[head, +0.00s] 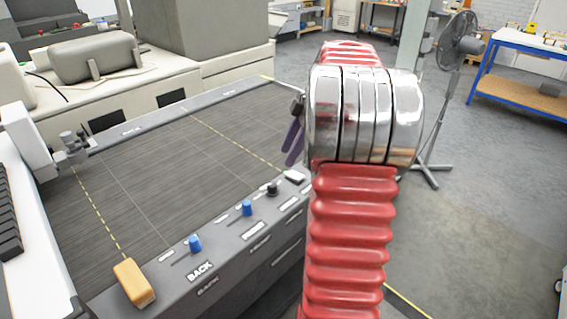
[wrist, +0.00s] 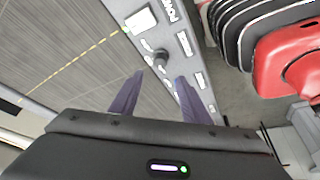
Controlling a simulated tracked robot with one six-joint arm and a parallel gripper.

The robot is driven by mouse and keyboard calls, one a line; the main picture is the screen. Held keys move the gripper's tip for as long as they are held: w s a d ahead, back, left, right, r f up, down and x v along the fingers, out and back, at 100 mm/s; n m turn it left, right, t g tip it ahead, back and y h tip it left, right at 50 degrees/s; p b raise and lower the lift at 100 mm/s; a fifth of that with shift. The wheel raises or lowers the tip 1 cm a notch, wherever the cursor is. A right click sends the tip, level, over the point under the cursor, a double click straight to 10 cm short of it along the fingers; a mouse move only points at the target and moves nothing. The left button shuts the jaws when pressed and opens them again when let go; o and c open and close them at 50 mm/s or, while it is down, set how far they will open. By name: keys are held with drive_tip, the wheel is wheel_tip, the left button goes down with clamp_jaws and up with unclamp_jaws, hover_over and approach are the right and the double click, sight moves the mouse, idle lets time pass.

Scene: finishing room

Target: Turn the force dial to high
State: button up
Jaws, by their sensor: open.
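The control strip (head: 222,238) runs along the near edge of the flat grey bed. It carries a dark round dial (head: 272,189) and two blue knobs, one nearer (head: 195,243) and one farther (head: 247,208). The small lettering is too blurred to tell which is the force dial. The dark dial (wrist: 160,59) also shows in the wrist view, just beyond my fingertips and near the middle of their gap. My gripper (wrist: 160,75) is open, with two purple fingers apart and nothing between them. In the head view, my gripper (head: 290,155) hangs above the strip's right part.
A white button (head: 293,177) sits beside the dark dial, and it also shows in the wrist view (wrist: 140,20). An orange block (head: 134,283) rests at the near left. A fan (head: 459,45) and a blue workbench (head: 522,45) stand behind right. The bed surface (head: 165,165) is clear.

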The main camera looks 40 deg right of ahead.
drive_tip(key=shift+v, duration=1.05)
wheel_tip(320, 180, down, 4)
drive_tip(key=s+m+h, duration=0.1)
drive_tip(key=s+m, duration=0.1)
drive_tip(key=m, duration=0.6)
drive_tip(key=s+a+m+t+h, duration=0.1)
drive_tip(key=s+a, duration=0.2)
drive_tip(key=a, duration=0.9)
drive_tip(key=s+a+r+m+t, duration=0.1)
drive_tip(key=s+a, duration=0.3)
drive_tip(key=a, duration=0.8)
drive_tip(key=s+a+r+m+t+h, duration=0.1)
drive_tip(key=s+a, duration=0.3)
drive_tip(key=a, duration=0.8)
drive_tip(key=shift+h, duration=0.3)
